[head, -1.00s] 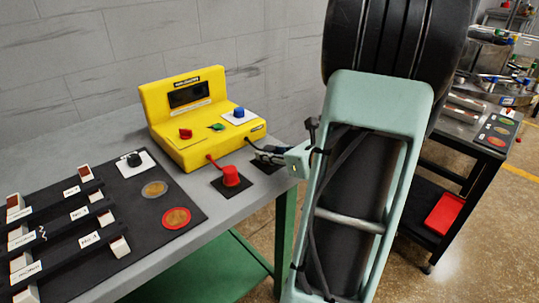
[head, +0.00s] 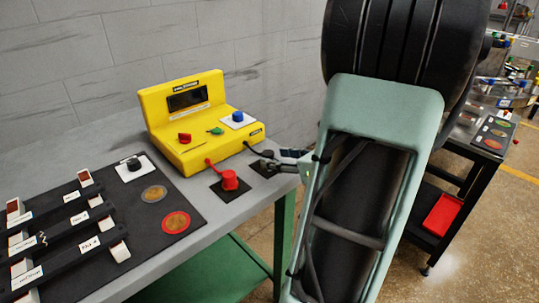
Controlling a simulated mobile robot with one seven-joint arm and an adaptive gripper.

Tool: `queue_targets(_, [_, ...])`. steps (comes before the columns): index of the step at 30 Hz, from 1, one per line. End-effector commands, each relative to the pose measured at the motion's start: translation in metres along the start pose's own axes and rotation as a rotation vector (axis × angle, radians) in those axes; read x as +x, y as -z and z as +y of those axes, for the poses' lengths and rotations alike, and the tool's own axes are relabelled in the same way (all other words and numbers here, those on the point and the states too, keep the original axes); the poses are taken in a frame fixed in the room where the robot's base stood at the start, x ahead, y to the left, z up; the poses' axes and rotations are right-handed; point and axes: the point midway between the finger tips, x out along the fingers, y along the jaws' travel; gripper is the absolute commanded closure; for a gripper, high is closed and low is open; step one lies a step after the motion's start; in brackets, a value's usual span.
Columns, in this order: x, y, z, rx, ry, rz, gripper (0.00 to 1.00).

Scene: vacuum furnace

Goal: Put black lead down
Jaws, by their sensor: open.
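The yellow meter box (head: 190,108) stands on the grey bench against the wall. The black lead (head: 266,155) comes from the right end of the box; its dark end is at a small black square pad (head: 262,171) at the bench's right edge. My gripper (head: 276,161) is open right at this lead end, reaching in from the right. It partly covers the lead and pad, so I cannot tell whether the fingers touch the lead. The red lead (head: 230,180) stands on its own black pad left of it.
A black mat (head: 137,206) on the bench holds a black knob on a white plate (head: 134,165), two round discs and several labelled holders (head: 90,245). A black cart with a red tray (head: 444,212) stands at right. My arm hides the bench's right side.

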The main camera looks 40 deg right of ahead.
Motion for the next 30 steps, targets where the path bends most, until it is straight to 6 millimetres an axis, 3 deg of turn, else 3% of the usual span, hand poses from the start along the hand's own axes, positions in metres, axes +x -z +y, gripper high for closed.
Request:
queue_targets(6, [-0.047,-0.002,-0.001,0.003,0.004,0.000,0.59])
queue_targets(12, [-0.069,-0.001,0.000,0.001,0.001,0.000,0.59])
queue_targets(30, [-0.073,0.000,0.000,0.001,-0.001,0.000,0.59])
